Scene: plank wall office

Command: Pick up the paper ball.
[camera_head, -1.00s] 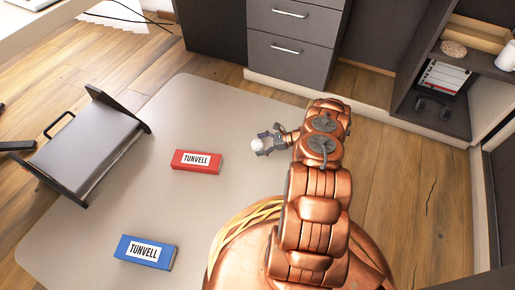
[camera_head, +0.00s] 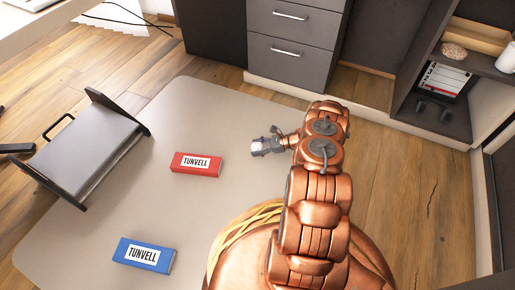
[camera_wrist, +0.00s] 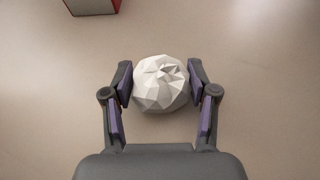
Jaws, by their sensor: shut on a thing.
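The white, faceted paper ball (camera_wrist: 160,83) sits between the two finger pads of my gripper (camera_wrist: 160,86) in the wrist view. The pads press on its left and right sides, so my gripper is shut on it. In the head view my gripper (camera_head: 262,147) is low over the pale mat, right of the red box. There the ball shows only as a small pale patch, mostly hidden by the fingers. I cannot tell whether the ball still touches the mat.
A red box (camera_head: 196,164) and a blue box (camera_head: 143,254) lie on the pale mat (camera_head: 200,225). A tipped dark grey piece (camera_head: 84,150) with a handle lies at the left. Grey drawers (camera_head: 290,45) stand behind, a shelf unit (camera_head: 442,115) at the right. Mat between boxes is clear.

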